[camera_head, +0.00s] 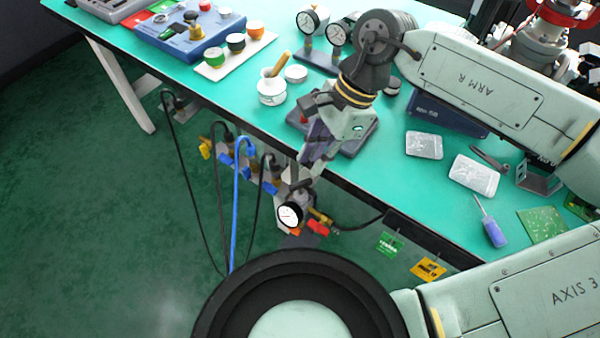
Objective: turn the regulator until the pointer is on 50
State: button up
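A white-faced gauge (290,215) with a dark pointer sits on a regulator (298,192) at the table's front edge. The pointer and the scale are too small to read. My gripper (303,174) reaches down from the right, with its fingers at the top of the regulator. The fingers hide most of the knob. I cannot tell whether they touch it, or whether they are open or shut.
Hoses and cables hang from fittings (240,165) under the table edge, left of the regulator. A red tap handle (318,227) sits close at its right. A white pot (271,90), two gauges on a stand (318,58) and metal boxes (474,175) are on the green table (395,205).

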aim_at(301, 182)
jog(key=p+x, duration=0.1)
jog(key=x, duration=0.7)
jog(key=shift+a, duration=0.1)
grip_shut()
